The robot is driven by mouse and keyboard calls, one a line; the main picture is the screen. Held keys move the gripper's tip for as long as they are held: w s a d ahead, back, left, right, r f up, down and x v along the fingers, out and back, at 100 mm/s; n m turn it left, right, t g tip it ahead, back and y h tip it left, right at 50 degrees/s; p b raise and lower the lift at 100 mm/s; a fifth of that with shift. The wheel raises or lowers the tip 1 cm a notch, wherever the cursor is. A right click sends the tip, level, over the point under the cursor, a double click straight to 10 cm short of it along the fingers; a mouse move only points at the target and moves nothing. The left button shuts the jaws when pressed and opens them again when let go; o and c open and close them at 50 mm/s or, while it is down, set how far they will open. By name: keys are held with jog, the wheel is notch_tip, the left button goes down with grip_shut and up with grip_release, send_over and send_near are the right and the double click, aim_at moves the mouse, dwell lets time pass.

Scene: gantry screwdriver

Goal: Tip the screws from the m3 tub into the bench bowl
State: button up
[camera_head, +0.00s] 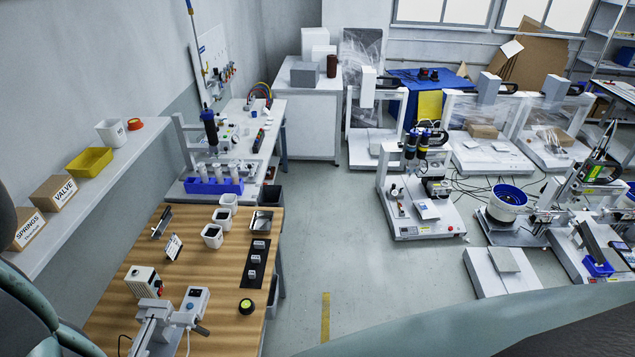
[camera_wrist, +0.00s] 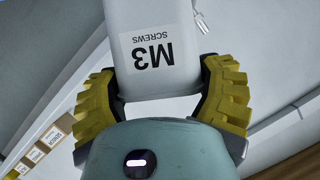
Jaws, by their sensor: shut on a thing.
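In the wrist view, my gripper (camera_wrist: 162,88) has its yellow ribbed fingers shut on the sides of the white m3 tub (camera_wrist: 185,15). Its label reads "M3 SCREWS" and appears upside down in this picture. The tub's mouth and its screws are hidden, and I cannot tell how far it is tilted. The head view does not show my gripper or the held tub. In the head view, a shallow metal dish (camera_head: 262,222), which looks like the bench bowl, sits at the back right of the wooden bench (camera_head: 190,262). Its inside is too small to read.
Several white tubs, one here (camera_head: 212,236), stand left of the dish. A black strip (camera_head: 256,266) with small labelled holders lies in front of it. A wall shelf (camera_head: 85,203) carries boxes, a yellow bin (camera_head: 89,162) and a white tub (camera_head: 111,132).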

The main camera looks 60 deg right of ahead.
jog(key=shift+w+r+n+t+h+p, duration=0.2)
jog(key=shift+r+n+h+p, duration=0.85)
jog(key=shift+p, duration=2.5)
jog(key=n+p, duration=0.2)
jog(key=p, duration=0.2)
jog(key=shift+s+t, duration=0.2)
jog(key=shift+t, duration=0.2)
